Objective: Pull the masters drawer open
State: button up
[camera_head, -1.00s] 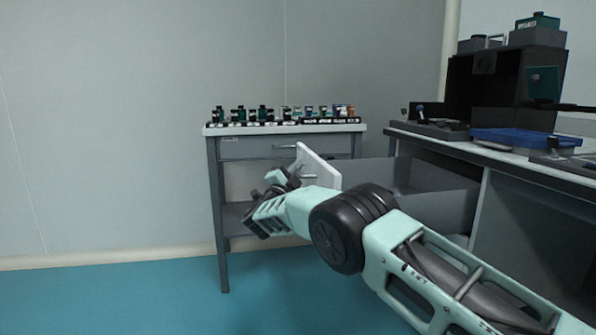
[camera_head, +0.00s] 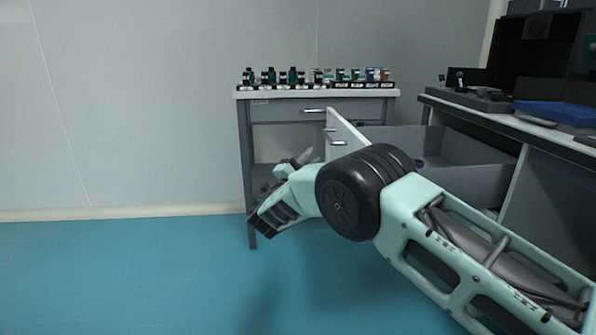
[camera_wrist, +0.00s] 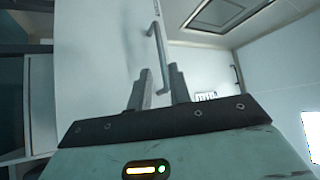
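An open grey drawer (camera_head: 455,165) sticks out leftward from the right-hand bench. Its white front (camera_head: 345,128) faces my arm, with a slim handle on it; part of the front is hidden by my wrist. I cannot read which drawer is labelled masters. My gripper (camera_head: 296,165) is left of and lower than this front, apparently clear of it. In the wrist view, my two fingers (camera_wrist: 159,88) stand apart, with a bar handle (camera_wrist: 158,55) on a white panel appearing beyond and between them. No grip shows.
A grey side table (camera_head: 243,140) has its own shut drawer (camera_head: 285,111) with a handle and small label. Several small bottles (camera_head: 292,77) stand on top. The right bench (camera_head: 470,105) holds a blue tray (camera_head: 555,112) and dark equipment. The blue floor at left is clear.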

jog(key=p+v, duration=0.1)
jog(key=v, duration=0.5)
jog(key=shift+s+a+f, duration=0.2)
jog(key=shift+s, duration=0.05)
